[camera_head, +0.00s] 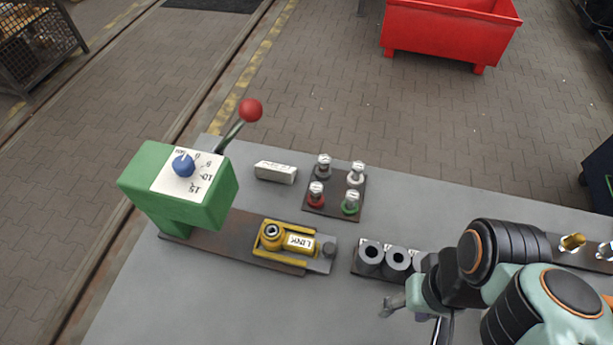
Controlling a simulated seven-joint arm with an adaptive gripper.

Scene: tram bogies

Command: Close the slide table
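The slide table appears to be the yellow fixture (284,256), on a dark base plate (186,238) that runs out from under the green press (180,190). A yellow part labelled LINK (299,243) lies in the fixture, with a round ringed end at its left. The fixture sits to the right of the press head, out in the open. My gripper (388,306) is right of and nearer than the fixture, apart from it. The fingers show small, so I cannot tell whether they are open or shut.
Dark hollow cylinders (371,254) stand between the fixture and my arm. Behind are a rack of labelled, coloured pegs (335,190) and a white labelled block (276,172). The press has a blue dial (184,163) and a red-balled lever (250,110). The front bench top is clear.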

